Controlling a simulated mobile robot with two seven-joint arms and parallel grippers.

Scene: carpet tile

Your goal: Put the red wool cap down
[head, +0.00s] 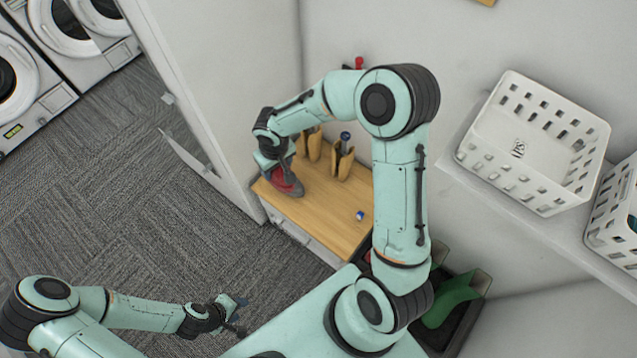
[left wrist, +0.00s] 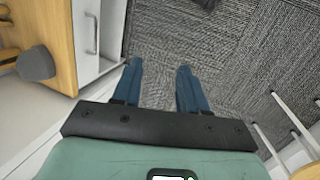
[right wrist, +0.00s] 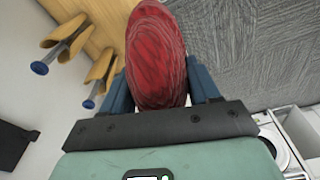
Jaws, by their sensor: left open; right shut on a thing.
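The red wool cap (head: 282,179) is at the left end of the wooden top (head: 325,205) in the head view. My right gripper (head: 277,168) is shut on it; the cap (right wrist: 157,55) fills the space between the fingers in the right wrist view. A grey part shows at the cap's lower side in the head view. I cannot tell whether the cap touches the wood. My left gripper (head: 236,312) is open and empty, low in the head view. In the left wrist view its fingers (left wrist: 158,85) are apart with carpet beyond.
Two wooden holders (head: 343,163) with blue-ended things stand behind the cap. A small blue-and-white item (head: 360,215) lies on the right of the wood. White baskets (head: 530,150) sit on a shelf at right. A tall white cabinet (head: 215,70) stands left of the wooden top.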

